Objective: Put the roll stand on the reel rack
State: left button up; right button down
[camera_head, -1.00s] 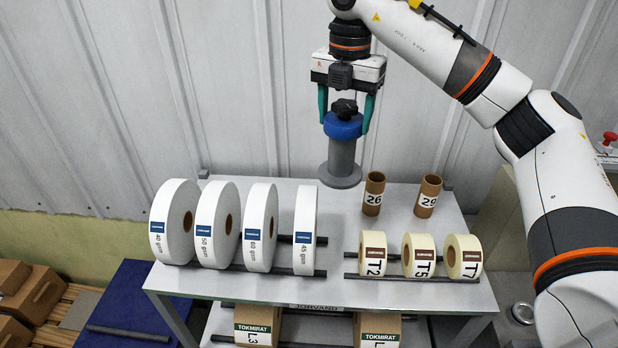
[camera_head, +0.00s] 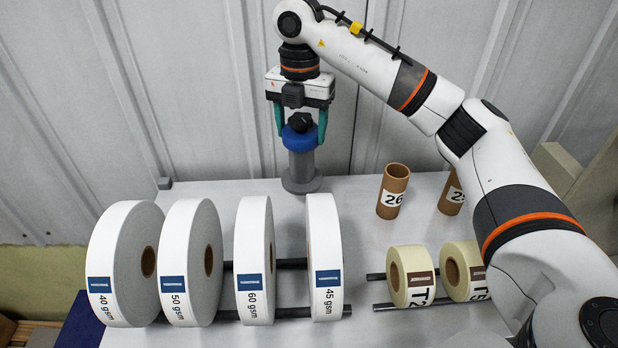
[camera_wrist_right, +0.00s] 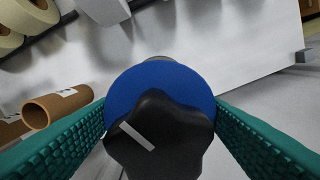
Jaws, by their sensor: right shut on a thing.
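The roll stand (camera_head: 302,163) is an upright grey post with a round grey base, a blue collar and a black star knob on top. My right gripper (camera_head: 300,130) is shut on it at the blue collar, with one green finger on each side. In the right wrist view the collar (camera_wrist_right: 160,85) sits between the fingers and the knob faces the camera. The reel rack (camera_head: 210,190) is a light grey top carrying rolls on dark bars. The stand is at its back edge; I cannot tell whether its base touches the top. My left gripper is not in view.
Several large white rolls (camera_head: 188,262) stand at the front left. Cream rolls (camera_head: 410,276) are at the front right. Brown tubes (camera_head: 394,190) stand at the right, one partly behind my arm. A ribbed wall (camera_head: 180,90) is close behind. The top between stand and tubes is clear.

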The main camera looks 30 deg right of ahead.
aim_at(303, 159)
jog(key=shift+s+f+p, duration=0.15)
jog(key=shift+f+p, duration=0.1)
jog(key=shift+f, duration=0.35)
jog(key=shift+s+f+p, duration=0.15)
jog(key=shift+f+p, duration=0.1)
jog(key=shift+f, duration=0.95)
notch_tip(303, 159, down, 3)
jog(key=shift+w+r+p, duration=0.1)
jog(key=shift+p, duration=0.6)
jog(key=shift+f, duration=0.45)
jog(key=c, duration=0.7)
grip_release()
jog(key=shift+f, duration=0.2)
jog(key=o, duration=0.4)
jog(key=shift+o, duration=0.2)
